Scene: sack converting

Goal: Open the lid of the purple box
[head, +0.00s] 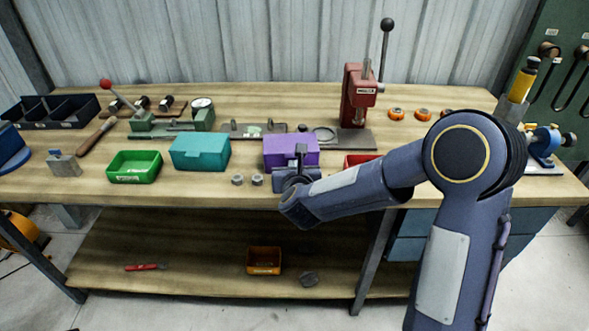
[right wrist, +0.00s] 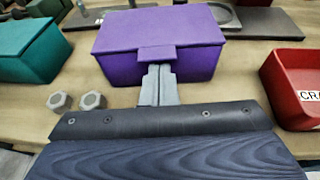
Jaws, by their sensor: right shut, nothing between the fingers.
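The purple box (head: 279,150) stands on the workbench, and its lid looks closed. It also shows in the right wrist view (right wrist: 155,65), where a lip (right wrist: 157,53) sticks out from the lid's front edge. My right gripper (head: 301,153) reaches in from the right and stands in front of the box. In the right wrist view its fingers (right wrist: 158,72) are shut together with nothing between them. Their tips are at the underside of the lip; I cannot tell whether they touch it. My left gripper is not in view.
A teal box (head: 200,152) stands left of the purple box, with two hex nuts (head: 247,180) in front. A red bin (right wrist: 290,85) is close on the right. A red press (head: 358,95) stands behind. Bare bench shows between the nuts and the green bin (head: 134,167).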

